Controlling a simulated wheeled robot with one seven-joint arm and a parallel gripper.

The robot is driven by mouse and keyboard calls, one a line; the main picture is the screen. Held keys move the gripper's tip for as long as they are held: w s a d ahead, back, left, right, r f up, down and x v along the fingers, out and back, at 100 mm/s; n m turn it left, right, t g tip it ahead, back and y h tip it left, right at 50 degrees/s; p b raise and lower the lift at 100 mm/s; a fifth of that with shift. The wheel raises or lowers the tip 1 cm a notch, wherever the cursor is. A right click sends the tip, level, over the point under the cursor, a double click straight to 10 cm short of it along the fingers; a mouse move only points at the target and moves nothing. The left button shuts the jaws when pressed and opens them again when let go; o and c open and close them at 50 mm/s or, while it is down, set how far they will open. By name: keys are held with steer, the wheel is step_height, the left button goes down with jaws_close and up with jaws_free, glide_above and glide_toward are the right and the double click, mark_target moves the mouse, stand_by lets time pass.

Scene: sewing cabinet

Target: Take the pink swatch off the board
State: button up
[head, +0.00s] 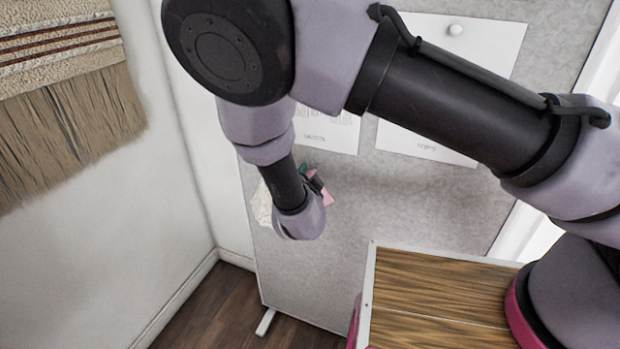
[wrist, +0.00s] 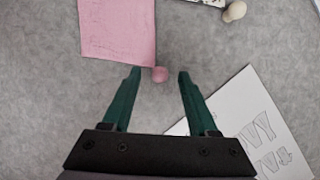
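The pink swatch (wrist: 118,30) hangs flat on the grey board at the upper left of the wrist view. In the head view a bit of the pink swatch (head: 328,198) shows beside my wrist, and the rest is hidden behind my arm.
The grey board (head: 420,205) also holds white papers with print (head: 330,128) and a pale pin (wrist: 234,11). A wooden-topped table (head: 440,290) stands in front of the board at right. A fringed wall hanging (head: 65,110) is at left.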

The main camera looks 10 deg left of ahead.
jaws_close()
steer(key=shift+s+a, duration=0.1)
steer(key=shift+s, duration=0.3)
steer(key=shift+s+a, duration=0.15)
steer(key=shift+s, duration=0.95)
steer(key=shift+s, duration=0.1)
steer(key=s+a, duration=0.1)
steer(key=s, duration=0.8)
steer(key=shift+s+a, duration=0.25)
steer(key=shift+s, duration=0.1)
